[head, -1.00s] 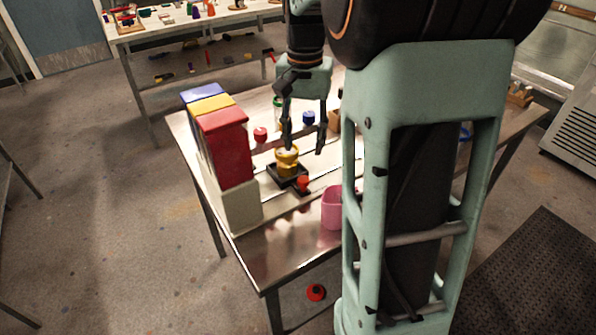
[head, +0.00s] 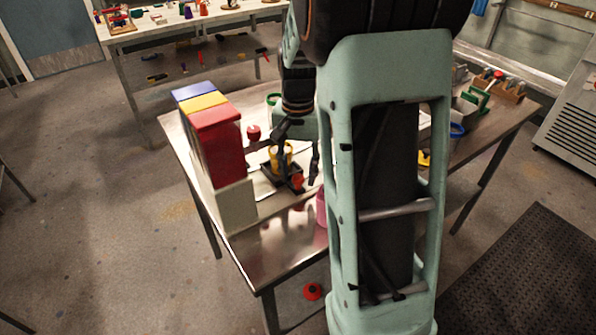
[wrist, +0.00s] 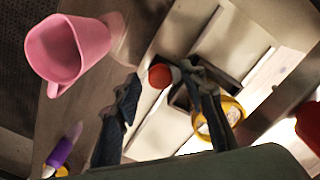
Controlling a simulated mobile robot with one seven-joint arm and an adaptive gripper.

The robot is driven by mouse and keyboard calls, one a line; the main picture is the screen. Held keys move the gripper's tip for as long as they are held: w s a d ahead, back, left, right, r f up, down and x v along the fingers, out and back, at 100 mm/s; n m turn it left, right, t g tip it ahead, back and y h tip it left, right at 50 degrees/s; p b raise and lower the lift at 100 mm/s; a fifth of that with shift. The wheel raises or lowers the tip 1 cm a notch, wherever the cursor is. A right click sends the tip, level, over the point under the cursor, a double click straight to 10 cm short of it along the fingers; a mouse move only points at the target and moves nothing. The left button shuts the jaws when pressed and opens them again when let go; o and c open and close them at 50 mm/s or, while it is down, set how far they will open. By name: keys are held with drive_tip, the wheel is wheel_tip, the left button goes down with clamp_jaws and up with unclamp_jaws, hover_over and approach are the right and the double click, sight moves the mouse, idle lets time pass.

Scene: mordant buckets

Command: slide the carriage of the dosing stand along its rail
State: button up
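The carriage of the dosing stand looks like a black tray (head: 268,173) holding a yellow cup (head: 282,155), with a red knob (head: 298,182) at its near side. Pale rail strips run along the table beside it. In the wrist view the red knob (wrist: 160,76) lies between my two fingertips, and the yellow cup (wrist: 222,118) is partly behind the right finger. My gripper (head: 298,174) is open, its fingers pointing down around the knob. It also shows in the wrist view (wrist: 161,80). I cannot tell whether a finger touches the knob.
A pink cup (wrist: 68,50) stands close to my gripper, mostly hidden by my arm in the head view. The table's near left corner is clear.

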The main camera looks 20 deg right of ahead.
clamp_jaws()
drive_tip(key=w+d+p, duration=0.1)
drive_tip(key=d, duration=0.4)
drive_tip(key=w+d, duration=0.1)
drive_tip(key=d, duration=0.5)
drive_tip(key=w+d+p, duration=0.1)
drive_tip(key=d, duration=0.5)
drive_tip(key=shift+w+r+p, duration=0.1)
drive_tip(key=shift+w+p, duration=0.1)
drive_tip(key=shift+p, duration=0.1)
drive_tip(key=shift+d, duration=0.15)
drive_tip(key=shift+o, duration=0.4)
unclamp_jaws()
wheel_tip(320, 180, up, 12)
